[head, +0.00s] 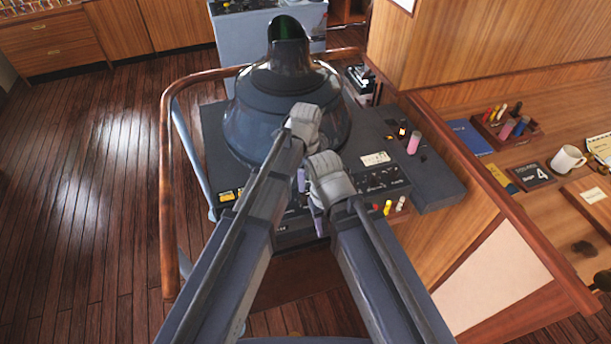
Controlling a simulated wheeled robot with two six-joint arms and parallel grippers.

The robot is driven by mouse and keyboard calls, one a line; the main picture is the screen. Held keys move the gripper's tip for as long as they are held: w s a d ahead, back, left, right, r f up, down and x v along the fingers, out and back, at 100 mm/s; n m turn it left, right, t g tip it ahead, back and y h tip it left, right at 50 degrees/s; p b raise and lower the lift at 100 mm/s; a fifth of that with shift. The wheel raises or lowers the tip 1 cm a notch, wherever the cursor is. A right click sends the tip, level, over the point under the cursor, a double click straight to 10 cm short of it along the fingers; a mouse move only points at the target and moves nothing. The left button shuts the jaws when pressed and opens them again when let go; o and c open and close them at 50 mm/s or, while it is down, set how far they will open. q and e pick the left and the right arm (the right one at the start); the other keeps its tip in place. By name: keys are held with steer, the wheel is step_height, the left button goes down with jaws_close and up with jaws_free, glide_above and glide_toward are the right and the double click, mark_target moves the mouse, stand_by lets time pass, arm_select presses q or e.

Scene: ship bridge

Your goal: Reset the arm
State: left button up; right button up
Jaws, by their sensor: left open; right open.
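My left arm comes in from the lower left and ends in a pale grey wrist over the front of the dark dome on the console. My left gripper (301,181) hangs below that wrist, mostly hidden, with a purplish finger showing. My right arm comes up from the bottom, with its grey wrist just below and right of the left one. My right gripper (318,218) points down over the console's front edge, a purplish finger showing. Both grippers are open, and I see nothing held in either. The two wrists are close together.
The dark console (440,185) carries the big dome (257,118), a pink knob (414,142) and several coloured levers. A wooden rail (167,190) curves around its left. The right-hand desk holds a white mug (567,160), blue book (469,137) and pen tray (507,137). Open floor lies left.

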stand_by(0.4)
arm_select(q)
steer(key=s+a+n, duration=0.5)
steer(key=a+n, duration=0.3)
steer(key=n, duration=0.3)
steer(key=s+a+n, duration=0.6)
steer(key=a+n, duration=0.3)
steer(key=n, duration=0.1)
steer(key=s+d+f+m+b, duration=0.1)
steer(key=s+d+f+b, duration=0.1)
steer(key=d+f+b, duration=0.3)
steer(key=s+d+f+m+y+b, duration=0.1)
steer(key=s+d+f+m+b, duration=0.1)
steer(key=d+f+b, duration=0.4)
steer(key=shift+s, duration=0.8)
arm_select(e)
step_height(320, 180, down, 11)
